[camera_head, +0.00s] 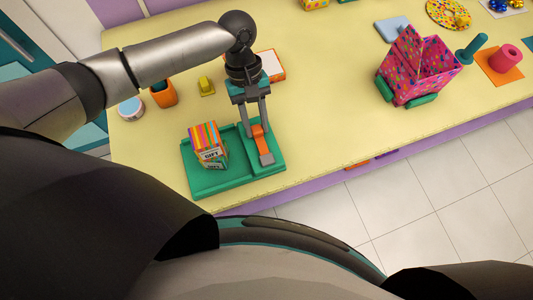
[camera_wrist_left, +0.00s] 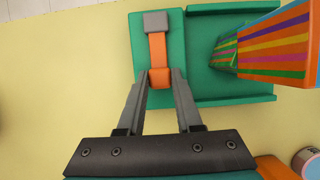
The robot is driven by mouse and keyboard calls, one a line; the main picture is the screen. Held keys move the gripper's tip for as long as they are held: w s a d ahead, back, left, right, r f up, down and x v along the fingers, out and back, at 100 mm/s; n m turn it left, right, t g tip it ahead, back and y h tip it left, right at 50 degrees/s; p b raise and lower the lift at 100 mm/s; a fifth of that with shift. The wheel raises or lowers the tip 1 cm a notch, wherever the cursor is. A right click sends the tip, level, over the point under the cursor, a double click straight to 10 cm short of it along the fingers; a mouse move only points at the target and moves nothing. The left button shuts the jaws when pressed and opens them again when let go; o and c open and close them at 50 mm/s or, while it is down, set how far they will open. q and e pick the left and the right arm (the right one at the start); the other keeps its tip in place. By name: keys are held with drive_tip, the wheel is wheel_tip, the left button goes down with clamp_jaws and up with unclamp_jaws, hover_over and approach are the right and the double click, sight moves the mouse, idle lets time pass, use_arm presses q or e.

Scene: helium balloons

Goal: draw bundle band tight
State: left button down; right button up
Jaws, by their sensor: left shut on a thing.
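A bundle of striped, multicoloured cards or bags with a GIFT label (camera_head: 208,152) sits in the left part of a green tray (camera_head: 246,185). It also shows in the wrist view (camera_wrist_left: 275,45) at the right. An orange strap (camera_head: 264,144) runs along the tray's other section to a grey block (camera_head: 267,159); the wrist view shows the strap (camera_wrist_left: 157,47) and grey block (camera_wrist_left: 156,21) too. My left gripper (camera_wrist_left: 161,80) is shut on the strap's raised orange end, with a finger on each side. I cannot tell a band around the bundle. My right gripper is not in view.
An orange cup (camera_head: 163,94), a small yellow block (camera_head: 206,87) and an orange-edged white box (camera_head: 271,66) stand behind the tray. A pink dotted gift box (camera_head: 428,68) stands at the right. The yellow tabletop (camera_head: 335,110) between is clear.

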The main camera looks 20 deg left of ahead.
use_arm(q)
drive_tip(key=shift+w+a, duration=0.15)
drive_tip(key=shift+a, duration=0.05)
drive_tip(key=shift+w, duration=0.15)
drive_tip(key=c, duration=0.6)
unclamp_jaws()
drive_tip(key=shift+a, duration=0.1)
drive_tip(key=shift+o, duration=0.2)
drive_tip(key=p+v, duration=0.5)
drive_tip(key=shift+r+p, duration=0.1)
drive_tip(key=shift+p, duration=0.2)
drive_tip(key=p+v, duration=0.7)
drive_tip(key=v, duration=0.3)
drive_tip(key=shift+p, duration=0.35)
idle(0.4)
